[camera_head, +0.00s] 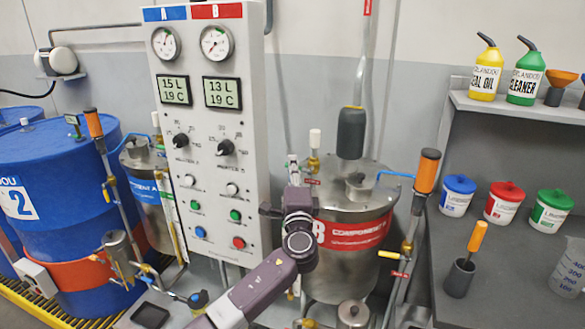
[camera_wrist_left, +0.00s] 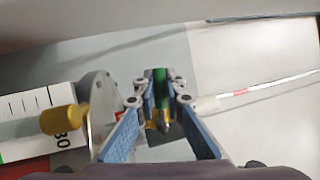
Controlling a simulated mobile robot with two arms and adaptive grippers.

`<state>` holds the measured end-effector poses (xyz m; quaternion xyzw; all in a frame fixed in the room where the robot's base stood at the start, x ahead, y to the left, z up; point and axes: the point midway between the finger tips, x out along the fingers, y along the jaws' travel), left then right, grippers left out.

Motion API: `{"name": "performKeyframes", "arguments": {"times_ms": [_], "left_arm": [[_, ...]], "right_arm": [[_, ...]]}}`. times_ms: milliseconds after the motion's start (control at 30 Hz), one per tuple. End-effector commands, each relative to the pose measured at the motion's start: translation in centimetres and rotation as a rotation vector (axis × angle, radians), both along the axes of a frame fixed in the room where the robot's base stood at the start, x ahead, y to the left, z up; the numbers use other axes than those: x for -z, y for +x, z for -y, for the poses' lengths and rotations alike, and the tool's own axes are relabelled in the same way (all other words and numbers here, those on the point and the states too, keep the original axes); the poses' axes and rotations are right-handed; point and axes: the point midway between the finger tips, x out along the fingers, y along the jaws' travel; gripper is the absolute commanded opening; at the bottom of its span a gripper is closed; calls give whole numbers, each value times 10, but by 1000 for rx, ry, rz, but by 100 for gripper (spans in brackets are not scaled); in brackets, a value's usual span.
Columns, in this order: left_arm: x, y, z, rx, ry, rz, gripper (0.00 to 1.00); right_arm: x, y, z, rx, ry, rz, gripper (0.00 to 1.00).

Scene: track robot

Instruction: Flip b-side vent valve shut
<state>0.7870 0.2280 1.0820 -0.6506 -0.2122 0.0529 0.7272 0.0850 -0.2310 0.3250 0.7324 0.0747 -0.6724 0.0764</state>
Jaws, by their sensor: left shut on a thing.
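The steel B tank (camera_head: 350,232) with a red label band stands right of the control panel in the head view. On its lid are a brass fitting with a white top (camera_head: 314,150) and small fittings at the left edge. My left gripper (camera_head: 297,190) is at the tank's upper left side; its fingertips are hard to make out there. In the left wrist view my left gripper (camera_wrist_left: 162,98) is shut on a small green part (camera_wrist_left: 160,88) with brass (camera_wrist_left: 163,122) below it. I cannot tell whether this is the vent valve. My right gripper is not in view.
The control panel (camera_head: 208,130) with gauges stands close left of my left gripper. A pipe with an orange-handled tool (camera_head: 426,172) stands right of the tank. A grey bench (camera_head: 500,250) with colored-lid tubs is further right. Blue drums (camera_head: 70,190) stand at far left.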

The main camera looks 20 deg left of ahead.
Motion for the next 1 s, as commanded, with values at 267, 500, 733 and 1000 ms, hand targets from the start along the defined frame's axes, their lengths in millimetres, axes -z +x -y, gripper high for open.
{"name": "performKeyframes", "arguments": {"times_ms": [267,500,733,1000], "left_arm": [[10,0,0,0,-172,-5,0],[10,0,0,0,-176,-7,0],[10,0,0,0,-175,-6,28],[9,-1,0,0,-175,-5,28]], "right_arm": [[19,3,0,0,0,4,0],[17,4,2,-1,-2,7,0],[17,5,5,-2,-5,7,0],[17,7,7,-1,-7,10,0]]}}
